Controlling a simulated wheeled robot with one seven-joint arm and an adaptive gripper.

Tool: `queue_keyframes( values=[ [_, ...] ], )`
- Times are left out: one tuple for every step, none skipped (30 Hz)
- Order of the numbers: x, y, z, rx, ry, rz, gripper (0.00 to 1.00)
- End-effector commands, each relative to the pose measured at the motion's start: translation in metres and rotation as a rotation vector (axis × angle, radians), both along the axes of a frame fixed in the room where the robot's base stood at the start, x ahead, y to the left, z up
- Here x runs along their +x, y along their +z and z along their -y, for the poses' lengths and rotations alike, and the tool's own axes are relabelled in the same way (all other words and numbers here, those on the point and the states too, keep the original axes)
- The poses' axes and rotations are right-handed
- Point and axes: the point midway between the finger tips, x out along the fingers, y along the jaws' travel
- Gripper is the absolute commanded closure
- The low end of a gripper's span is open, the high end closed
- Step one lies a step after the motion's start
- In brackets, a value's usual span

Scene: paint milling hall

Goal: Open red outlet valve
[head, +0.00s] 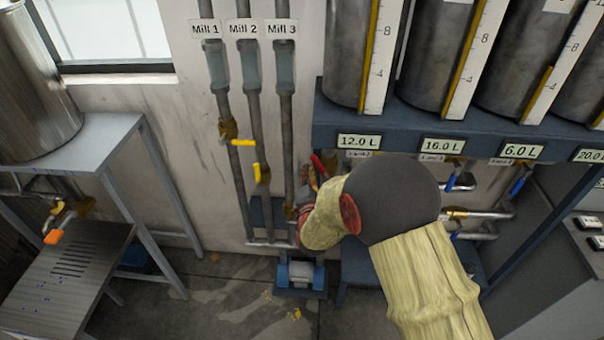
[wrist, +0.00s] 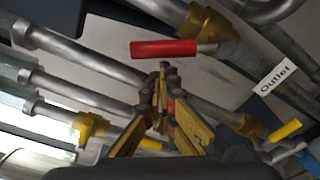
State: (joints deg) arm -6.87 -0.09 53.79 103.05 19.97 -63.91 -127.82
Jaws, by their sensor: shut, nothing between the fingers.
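The red outlet valve handle (wrist: 163,48) lies nearly level across the upper middle of the wrist view. Its right end joins a brass valve body (wrist: 208,24) on a grey pipe, near an "Outlet" label (wrist: 275,75). In the head view a red handle (head: 319,165) shows just right of the Mill 3 pipe. My gripper (wrist: 163,68), with yellow fingers, is shut and empty. Its tips are just below the red handle in the wrist view; I cannot tell whether they touch it. My arm hides much of this area in the head view.
Yellow handles (head: 242,142) (head: 257,172) sit on the Mill 1 and Mill 2 pipes. Tanks stand on a blue rack (head: 400,130) at right. A grey table (head: 90,135) stands left.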

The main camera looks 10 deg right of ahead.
Motion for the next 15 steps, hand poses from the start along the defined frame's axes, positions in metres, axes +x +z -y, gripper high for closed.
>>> queue_keyframes(
  values=[
    [-0.0005, 0.0005, 0.0007, 0.0, 0.0, 0.0, 1.0],
    [-0.0006, 0.0005, 0.0008, 0.0, 0.0, 0.0, 1.0],
    [-0.0007, 0.0005, 0.0007, 0.0, 0.0, 0.0, 1.0],
    [-0.0007, 0.0005, 0.0007, 0.0, 0.0, 0.0, 1.0],
    [-0.0007, 0.0005, 0.0007, 0.0, 0.0, 0.0, 1.0],
    [-0.0007, 0.0004, 0.0006, 0.0, 0.0, 0.0, 1.0],
    [-0.0007, 0.0004, 0.0006, 0.0, 0.0, 0.0, 1.0],
    [-0.0007, 0.0004, 0.0006, 0.0, 0.0, 0.0, 1.0],
    [-0.0007, 0.0004, 0.0006, 0.0, 0.0, 0.0, 1.0],
    [-0.0007, 0.0006, 0.0006, 0.001, 0.0, 0.0, 1.0],
    [-0.0007, 0.0006, 0.0007, 0.003, 0.0, 0.001, 1.0],
    [-0.0007, 0.0009, 0.0009, 0.007, 0.0, 0.002, 1.0],
    [-0.0009, 0.0012, 0.0012, 0.011, 0.0, 0.004, 1.0],
    [-0.0009, 0.0015, 0.0016, 0.015, -0.001, 0.006, 1.0],
    [-0.001, 0.0022, 0.002, 0.025, 0.0, 0.01, 1.0]
  ],
)
